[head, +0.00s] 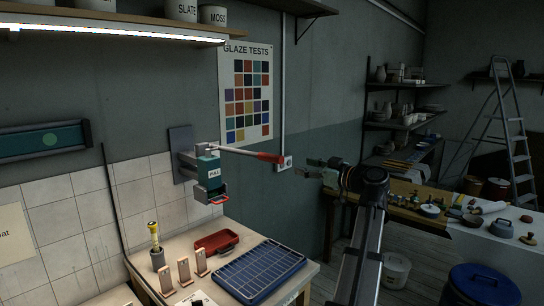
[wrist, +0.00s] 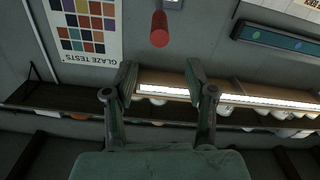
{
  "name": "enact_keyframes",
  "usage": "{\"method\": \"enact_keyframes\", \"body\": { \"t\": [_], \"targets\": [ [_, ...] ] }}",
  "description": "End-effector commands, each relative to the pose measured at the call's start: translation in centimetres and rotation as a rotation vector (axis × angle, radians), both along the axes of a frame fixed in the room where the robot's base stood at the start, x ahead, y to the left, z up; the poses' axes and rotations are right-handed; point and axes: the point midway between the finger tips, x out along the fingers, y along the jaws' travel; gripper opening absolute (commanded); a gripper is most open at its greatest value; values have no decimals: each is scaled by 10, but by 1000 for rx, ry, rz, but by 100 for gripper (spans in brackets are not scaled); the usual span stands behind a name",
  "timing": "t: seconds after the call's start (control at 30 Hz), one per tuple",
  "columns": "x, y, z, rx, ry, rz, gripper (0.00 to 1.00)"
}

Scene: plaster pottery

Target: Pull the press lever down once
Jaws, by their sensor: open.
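The press (head: 208,168) is mounted on the wall at the left-middle of the head view, with a "PULL" label on its front. Its lever (head: 235,152) sticks out to the right, close to level, and ends in a red grip (head: 268,157). My gripper (head: 312,168) is open and empty, a short way right of the red grip and apart from it. In the wrist view, the red grip (wrist: 159,29) shows end-on at the top centre, beyond my open fingers (wrist: 160,78). The press body is not clearly seen there.
Below the press, a bench holds a blue gridded tray (head: 260,270), a red case (head: 217,241) and a cup with a yellow-topped tool (head: 156,247). A lit shelf (head: 110,30) hangs at upper left. A pottery table (head: 400,207) stands right. Air around the grip looks clear.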

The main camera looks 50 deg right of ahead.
Motion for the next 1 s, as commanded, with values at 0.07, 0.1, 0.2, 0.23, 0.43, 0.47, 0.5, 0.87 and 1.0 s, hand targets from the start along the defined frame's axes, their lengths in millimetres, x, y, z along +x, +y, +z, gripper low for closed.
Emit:
{"method": "enact_keyframes", "body": {
  "t": [0.07, 0.1, 0.2, 0.23, 0.43, 0.47, 0.5, 0.87, 1.0],
  "targets": [
    [16, -1, 4, 2, 0, 4, 56],
    [24, -2, 4, 2, -1, 3, 56],
    [44, -4, 4, 3, 0, 2, 56],
    [50, -5, 4, 3, 0, 2, 56],
    [89, -8, 4, 4, 0, 1, 56],
    [95, -8, 4, 4, 0, 2, 56],
    [102, -9, 4, 4, 0, 2, 56],
    [142, -12, 1, 2, 0, -1, 56],
    [145, -13, 0, 2, -1, -2, 56]
  ]
}}
